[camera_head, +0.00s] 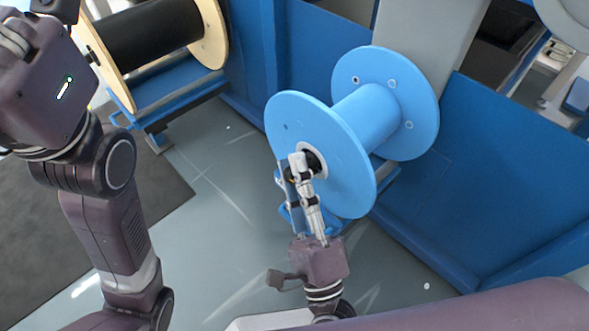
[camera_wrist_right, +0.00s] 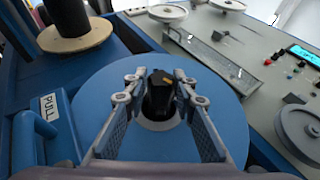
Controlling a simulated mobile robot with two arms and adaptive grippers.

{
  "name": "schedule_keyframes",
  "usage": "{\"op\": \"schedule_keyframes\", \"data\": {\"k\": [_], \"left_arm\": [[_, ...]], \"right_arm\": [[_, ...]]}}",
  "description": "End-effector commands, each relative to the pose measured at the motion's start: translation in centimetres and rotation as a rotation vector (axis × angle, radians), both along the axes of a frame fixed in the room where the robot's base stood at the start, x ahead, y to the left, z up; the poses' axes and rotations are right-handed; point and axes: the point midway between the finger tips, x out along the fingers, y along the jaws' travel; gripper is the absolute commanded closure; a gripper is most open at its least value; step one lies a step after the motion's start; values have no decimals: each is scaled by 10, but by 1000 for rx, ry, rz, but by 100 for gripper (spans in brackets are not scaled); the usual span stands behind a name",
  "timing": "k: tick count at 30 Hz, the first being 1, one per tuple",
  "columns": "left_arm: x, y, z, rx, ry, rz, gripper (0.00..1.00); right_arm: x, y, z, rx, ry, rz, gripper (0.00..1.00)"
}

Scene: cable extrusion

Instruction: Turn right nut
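The right nut (camera_head: 314,161) is a dark piece at the hub of a light-blue spool (camera_head: 368,118). In the right wrist view the nut (camera_wrist_right: 160,97) is black with a small orange mark, in front of the blue spool flange (camera_wrist_right: 226,92). My right gripper (camera_head: 297,160) reaches up to the hub from below and partly covers the nut in the head view. In the right wrist view its two fingers (camera_wrist_right: 160,76) are apart, one on each side of the nut, with visible gaps. My left arm rises along the left of the head view; its fingers do not show.
A wooden-flanged spool with black winding (camera_head: 150,32) sits on a blue stand at the upper left. Blue machine panels (camera_head: 500,160) stand behind and right of the blue spool. A control panel (camera_wrist_right: 262,70) with knobs is at right in the wrist view. The grey floor (camera_head: 215,190) is open left of the spool.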

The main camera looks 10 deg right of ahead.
Motion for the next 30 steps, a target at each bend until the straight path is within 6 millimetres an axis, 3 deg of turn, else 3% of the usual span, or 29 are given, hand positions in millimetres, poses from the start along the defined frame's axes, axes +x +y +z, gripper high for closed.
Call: {"op": "schedule_keyframes", "data": {"k": [3,13,24,30], "left_arm": [[0,0,0,0,0,0,100],[1,0,-1,-1,1,0,100],[0,0,0,0,0,0,100],[0,0,0,0,0,0,100]], "right_arm": [[0,0,0,-1,0,-1,60],[-3,-1,-2,-2,0,-1,60],[-49,-8,-32,-2,3,-1,60],[-62,-10,-40,-1,1,0,60]]}}
